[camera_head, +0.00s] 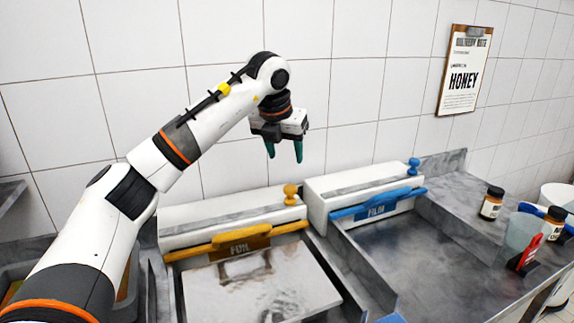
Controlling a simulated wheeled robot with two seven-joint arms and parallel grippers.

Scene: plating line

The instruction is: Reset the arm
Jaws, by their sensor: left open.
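My left arm (210,125) comes in from the lower left, rises and bends over at the top. My left gripper (285,151) hangs down in front of the tiled wall, above the gap between the two dispensers. Its two green fingers are apart, with nothing between them. It touches nothing. My right gripper does not show.
Below are a foil dispenser with a yellow bar (230,243) and a film dispenser with a blue bar (376,203). Jars (491,203), a clear cup (521,231) and a red-handled item (525,252) stand at the right. A honey clipboard (463,85) hangs on the wall.

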